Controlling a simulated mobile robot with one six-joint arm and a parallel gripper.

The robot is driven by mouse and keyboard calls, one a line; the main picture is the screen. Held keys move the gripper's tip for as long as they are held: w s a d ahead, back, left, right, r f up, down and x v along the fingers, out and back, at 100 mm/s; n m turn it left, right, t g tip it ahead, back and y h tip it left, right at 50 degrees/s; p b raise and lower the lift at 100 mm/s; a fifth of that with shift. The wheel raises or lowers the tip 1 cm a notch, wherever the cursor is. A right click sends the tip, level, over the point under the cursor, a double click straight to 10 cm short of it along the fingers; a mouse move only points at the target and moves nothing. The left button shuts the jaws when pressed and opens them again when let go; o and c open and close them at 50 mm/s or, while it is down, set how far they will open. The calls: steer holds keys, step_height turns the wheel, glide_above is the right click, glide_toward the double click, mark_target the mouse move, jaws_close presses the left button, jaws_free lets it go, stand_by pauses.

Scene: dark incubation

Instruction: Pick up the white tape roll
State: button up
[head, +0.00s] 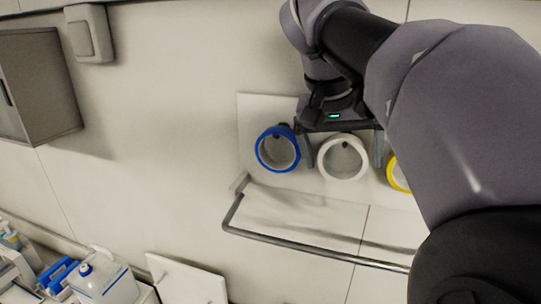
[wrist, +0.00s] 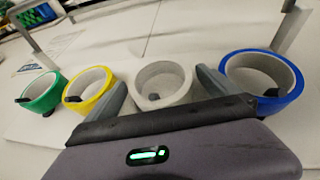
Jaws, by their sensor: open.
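The white tape roll (head: 343,175) hangs on a peg of a pale wall board in the head view, between a blue roll and a yellow roll. In the wrist view the white roll (wrist: 160,70) lies between the two fingers. My gripper (head: 343,150) is open, with one finger on each side of the white roll. In the wrist view my gripper (wrist: 162,88) shows its fingers left and right of the roll. I cannot tell whether either finger touches it. Part of the roll is hidden behind the gripper body in the wrist view.
The blue roll (head: 296,162) sits close beside one finger, the yellow roll (head: 392,174) near the other. A green roll (wrist: 41,92) hangs past the yellow one. A metal rail (head: 310,248) runs below the rolls. A grey cabinet (head: 38,85) is at far left.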

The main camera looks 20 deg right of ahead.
steer(key=shift+x, duration=0.95)
steer(key=shift+a+r, duration=0.1)
steer(key=c, duration=1.3)
steer(key=shift+r, duration=0.1)
